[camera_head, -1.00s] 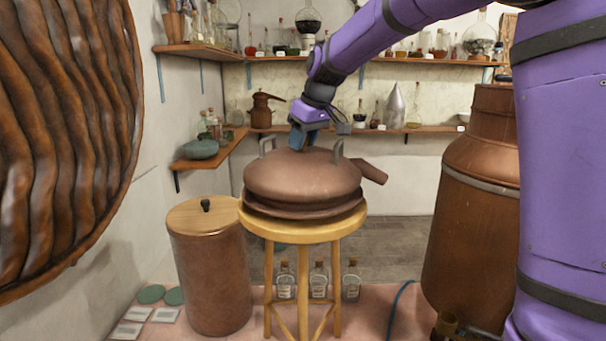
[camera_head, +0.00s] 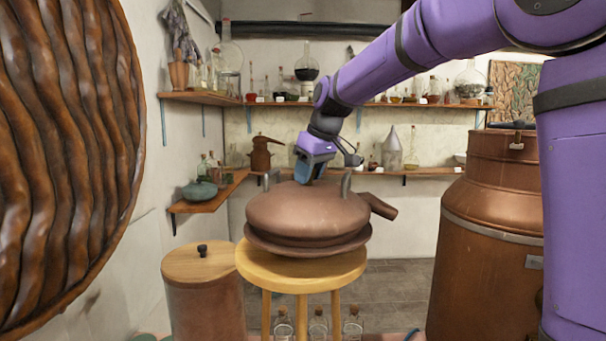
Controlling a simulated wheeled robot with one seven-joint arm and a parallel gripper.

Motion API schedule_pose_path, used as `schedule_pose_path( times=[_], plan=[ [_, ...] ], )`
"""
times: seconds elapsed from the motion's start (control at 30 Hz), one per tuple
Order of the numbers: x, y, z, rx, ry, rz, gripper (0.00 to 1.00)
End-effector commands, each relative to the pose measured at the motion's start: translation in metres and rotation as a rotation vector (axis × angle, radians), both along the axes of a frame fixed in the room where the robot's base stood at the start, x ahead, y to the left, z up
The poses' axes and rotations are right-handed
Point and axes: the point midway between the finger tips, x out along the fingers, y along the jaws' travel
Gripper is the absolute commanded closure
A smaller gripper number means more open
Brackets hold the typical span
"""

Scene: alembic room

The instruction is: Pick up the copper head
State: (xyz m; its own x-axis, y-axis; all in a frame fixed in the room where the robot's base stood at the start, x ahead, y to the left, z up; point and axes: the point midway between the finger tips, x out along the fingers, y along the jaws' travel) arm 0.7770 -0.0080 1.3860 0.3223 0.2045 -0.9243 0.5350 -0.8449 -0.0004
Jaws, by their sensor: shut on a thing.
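The copper head (camera_head: 306,212) is a wide, rounded brown vessel with two upright grey handles, a spout pointing right and a flared lower rim. It is at or just above the round wooden stool (camera_head: 300,274), with its rim close over the stool's top and a little tilted. My gripper (camera_head: 309,178) reaches down from the upper right and is shut on the top of the copper head, between the two handles. The fingertips and the exact grip point are partly hidden.
A copper drum with a wooden lid (camera_head: 202,262) stands left of the stool. A large copper vessel (camera_head: 489,240) stands at the right. A ribbed brown round object (camera_head: 65,150) fills the left edge. Wall shelves (camera_head: 420,172) with glassware run behind. Bottles (camera_head: 318,326) stand beneath the stool.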

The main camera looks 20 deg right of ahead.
Motion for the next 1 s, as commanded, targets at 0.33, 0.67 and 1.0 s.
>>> schedule_pose_path(
  times=[0.33, 0.67, 1.0],
  plan=[
    [-0.064, -0.019, 0.009, 0.000, -0.007, -0.002, 1.00],
    [-0.111, -0.033, 0.013, 0.001, -0.004, -0.001, 1.00],
    [-0.125, -0.038, 0.014, 0.001, -0.004, -0.001, 1.00]
  ],
)
